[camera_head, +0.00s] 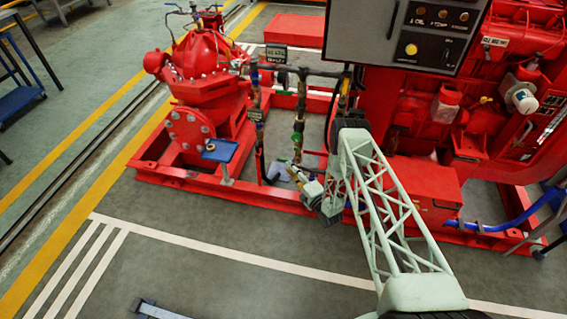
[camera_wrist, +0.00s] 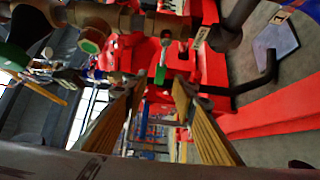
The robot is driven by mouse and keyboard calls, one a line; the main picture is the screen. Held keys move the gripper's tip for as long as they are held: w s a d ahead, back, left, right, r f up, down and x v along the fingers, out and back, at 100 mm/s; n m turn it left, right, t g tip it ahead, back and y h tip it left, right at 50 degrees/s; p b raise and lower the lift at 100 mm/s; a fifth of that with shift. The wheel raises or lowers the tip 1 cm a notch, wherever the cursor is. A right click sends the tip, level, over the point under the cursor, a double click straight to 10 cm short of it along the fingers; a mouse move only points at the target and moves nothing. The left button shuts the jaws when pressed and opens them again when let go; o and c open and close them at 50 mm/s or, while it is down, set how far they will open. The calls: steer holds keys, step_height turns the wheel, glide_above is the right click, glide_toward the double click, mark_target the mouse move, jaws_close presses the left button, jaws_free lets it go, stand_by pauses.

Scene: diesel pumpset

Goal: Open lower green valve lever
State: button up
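In the wrist view, my gripper (camera_wrist: 160,90) shows two ridged tan finger pads standing apart with nothing held between them. A small green lever (camera_wrist: 161,66) lies just beyond the fingertips, roughly in line with the gap. It hangs from a brass valve body (camera_wrist: 150,24) on a pipe. I see no clear contact. A larger green handle (camera_wrist: 14,56) shows at the left edge, and I cannot tell which lever is the lower one. In the head view, my gripper (camera_head: 293,173) is beside the vertical pipe with a green-marked valve (camera_head: 297,140); its fingers are too small to judge there.
The red pump (camera_head: 205,70) stands left of the pipes, and a grey control panel (camera_head: 400,32) hangs above right. A red base frame (camera_head: 160,172) runs along the floor. In the wrist view, a dark bent pipe (camera_wrist: 245,85) is close to the right finger. Front floor is mostly clear.

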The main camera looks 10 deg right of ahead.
mark_target(284, 161)
steer(key=shift+b+x, duration=0.85)
steer(key=shift+x, duration=2.65)
steer(key=shift+c, duration=0.9)
jaws_close()
